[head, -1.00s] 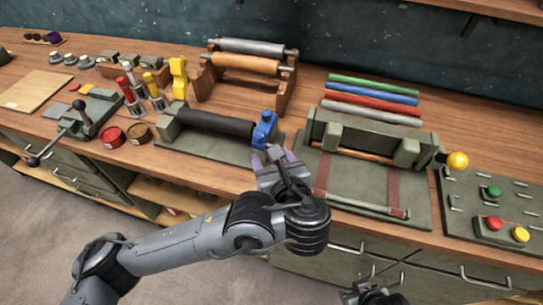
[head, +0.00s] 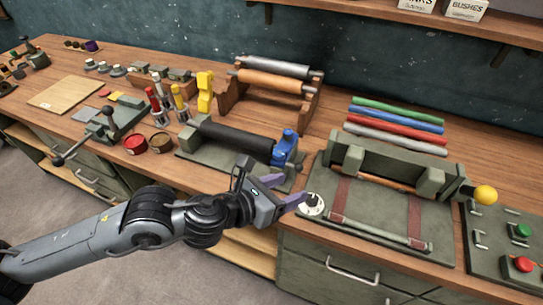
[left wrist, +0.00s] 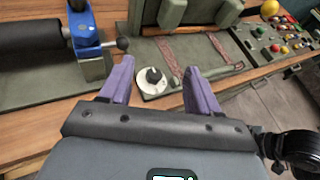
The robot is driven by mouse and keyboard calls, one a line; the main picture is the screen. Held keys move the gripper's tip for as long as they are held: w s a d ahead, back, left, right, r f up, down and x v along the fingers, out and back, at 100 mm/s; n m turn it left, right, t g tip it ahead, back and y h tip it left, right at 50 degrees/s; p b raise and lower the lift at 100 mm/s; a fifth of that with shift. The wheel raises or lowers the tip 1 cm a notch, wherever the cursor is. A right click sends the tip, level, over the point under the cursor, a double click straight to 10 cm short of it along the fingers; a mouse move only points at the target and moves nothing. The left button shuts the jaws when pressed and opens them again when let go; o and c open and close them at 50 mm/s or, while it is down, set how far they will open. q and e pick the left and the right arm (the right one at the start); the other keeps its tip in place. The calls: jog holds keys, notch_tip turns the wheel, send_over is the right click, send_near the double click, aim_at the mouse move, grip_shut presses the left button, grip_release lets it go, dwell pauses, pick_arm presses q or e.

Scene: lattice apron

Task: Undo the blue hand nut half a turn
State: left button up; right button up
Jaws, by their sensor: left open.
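A blue fitting (head: 286,148) stands at the right end of the black roller (head: 236,138); it also shows at the top left of the left wrist view (left wrist: 90,45), with a dark ball-ended lever (left wrist: 121,43) on its right. I cannot tell which part of it is the hand nut. My left gripper (head: 295,187) is open and empty, its purple fingers pointing right, in front of the fitting and apart from it. In the left wrist view, the gap between the fingers (left wrist: 158,70) faces a white dial with a black knob (left wrist: 152,80). My right gripper is out of view.
The white dial (head: 314,204) sits close to the fingertips. A green frame with red straps (head: 375,215) stands to the right, with a yellow ball (head: 485,195) at its end. Coloured rods (head: 400,122) lie behind it. Red and dark tins (head: 148,144) stand to the left.

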pick_arm(q)
jog(key=t+y, duration=0.2)
send_near(277, 154)
jog(key=s+a, duration=0.1)
jog(key=s, duration=0.1)
jog(key=shift+n, duration=0.4)
jog(key=x, duration=0.3)
jog(key=b+x, duration=0.1)
jog(key=x, duration=0.6)
jog(key=shift+w+r, duration=0.3)
jog(key=shift+w, duration=0.1)
jog(key=c, duration=1)
